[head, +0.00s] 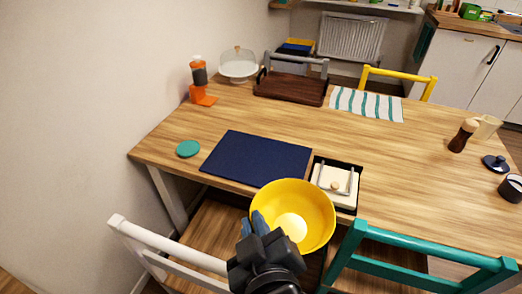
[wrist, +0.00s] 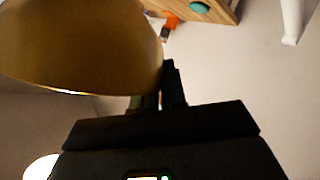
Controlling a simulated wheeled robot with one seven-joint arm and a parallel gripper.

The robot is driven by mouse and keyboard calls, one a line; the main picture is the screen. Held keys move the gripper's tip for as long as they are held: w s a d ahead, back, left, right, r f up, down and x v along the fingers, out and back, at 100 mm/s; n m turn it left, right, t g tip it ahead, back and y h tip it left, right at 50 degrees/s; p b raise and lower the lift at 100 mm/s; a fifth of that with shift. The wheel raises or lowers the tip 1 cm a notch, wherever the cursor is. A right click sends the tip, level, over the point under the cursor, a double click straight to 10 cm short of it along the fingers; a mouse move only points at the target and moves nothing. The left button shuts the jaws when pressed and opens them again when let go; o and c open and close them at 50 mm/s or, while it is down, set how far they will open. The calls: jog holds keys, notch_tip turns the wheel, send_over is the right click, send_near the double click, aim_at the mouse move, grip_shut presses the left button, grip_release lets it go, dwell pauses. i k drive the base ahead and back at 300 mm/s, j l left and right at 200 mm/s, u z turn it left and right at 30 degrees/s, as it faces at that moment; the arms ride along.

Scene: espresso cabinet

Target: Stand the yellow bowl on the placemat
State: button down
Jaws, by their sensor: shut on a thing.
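The yellow bowl (head: 313,204) is upright, its open top facing up, in front of the table's near edge in the head view. My gripper (head: 258,225) is shut on the near-left part of its rim and holds it up. In the wrist view the bowl (wrist: 80,45) fills the upper left, dark and shaded, beside my gripper (wrist: 160,95). The placemat is the plain dark blue mat (head: 257,157) lying flat near the table's front edge, behind and left of the bowl. Its top is bare.
A white chair (head: 165,245) and a teal chair (head: 420,268) flank the bowl. A striped cloth (head: 366,104) lies at the back.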

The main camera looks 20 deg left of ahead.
aim_at(266, 160)
jog(key=i, duration=1.25)
